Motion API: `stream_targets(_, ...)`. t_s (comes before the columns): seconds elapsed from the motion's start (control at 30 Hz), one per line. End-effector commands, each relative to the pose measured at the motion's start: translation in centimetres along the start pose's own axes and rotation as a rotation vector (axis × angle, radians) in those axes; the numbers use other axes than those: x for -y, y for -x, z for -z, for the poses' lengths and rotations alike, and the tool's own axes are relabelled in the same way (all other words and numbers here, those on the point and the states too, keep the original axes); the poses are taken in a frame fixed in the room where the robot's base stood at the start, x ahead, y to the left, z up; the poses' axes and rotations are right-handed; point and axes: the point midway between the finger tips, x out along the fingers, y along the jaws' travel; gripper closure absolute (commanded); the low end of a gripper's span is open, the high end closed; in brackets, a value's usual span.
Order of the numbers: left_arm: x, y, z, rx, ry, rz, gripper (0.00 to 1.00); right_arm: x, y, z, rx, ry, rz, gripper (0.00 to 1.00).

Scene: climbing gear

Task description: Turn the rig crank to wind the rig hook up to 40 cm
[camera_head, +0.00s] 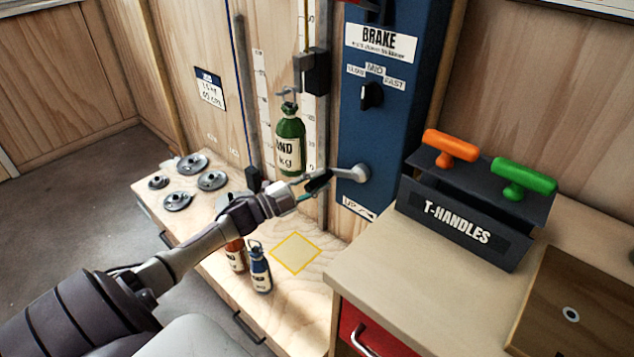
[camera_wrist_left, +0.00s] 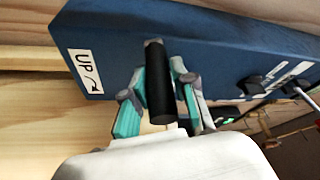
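The rig crank (camera_head: 356,174) sits low on the blue rig panel, its grey arm pointing left to a black handle. In the left wrist view the black crank handle (camera_wrist_left: 160,85) stands between the teal pads of my left gripper (camera_wrist_left: 158,80), which look closed against its two sides. My left gripper (camera_head: 312,186) also shows at the handle in the head view. The rig hook (camera_head: 288,92) is in front of the scale board, with a green bottle-shaped weight (camera_head: 290,140) beneath it that appears to hang from it. My right gripper is out of view.
A black T-handles rack (camera_head: 458,225) with orange and green handles stands on the right counter. Grey discs (camera_head: 212,180), a blue bottle weight (camera_head: 260,270) and an orange one (camera_head: 236,258) stand on the lower bench, near a yellow-outlined square (camera_head: 296,252). An UP arrow label (camera_wrist_left: 86,70) is beside the crank.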

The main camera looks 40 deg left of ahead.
Motion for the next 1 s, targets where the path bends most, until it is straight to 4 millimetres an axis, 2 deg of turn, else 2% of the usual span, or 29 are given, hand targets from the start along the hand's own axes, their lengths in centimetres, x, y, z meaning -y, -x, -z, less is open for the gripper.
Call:
stream_targets(0.03,0.7,-0.2,0.2,-0.008,-0.004,0.012,0.66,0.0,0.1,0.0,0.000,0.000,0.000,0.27)
stream_targets(0.13,0.6,-0.2,0.2,-0.007,-0.003,0.009,0.51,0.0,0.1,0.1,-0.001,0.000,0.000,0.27)
stream_targets(0.43,0.1,0.0,0.1,-0.004,-0.001,0.002,0.51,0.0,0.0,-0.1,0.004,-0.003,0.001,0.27)
stream_targets(0.53,-0.1,0.8,0.1,-0.002,0.000,-0.001,0.51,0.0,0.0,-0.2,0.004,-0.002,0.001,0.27)
stream_targets(1.0,0.0,9.8,0.1,-0.002,0.000,0.001,0.51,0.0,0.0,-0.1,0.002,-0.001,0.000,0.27)
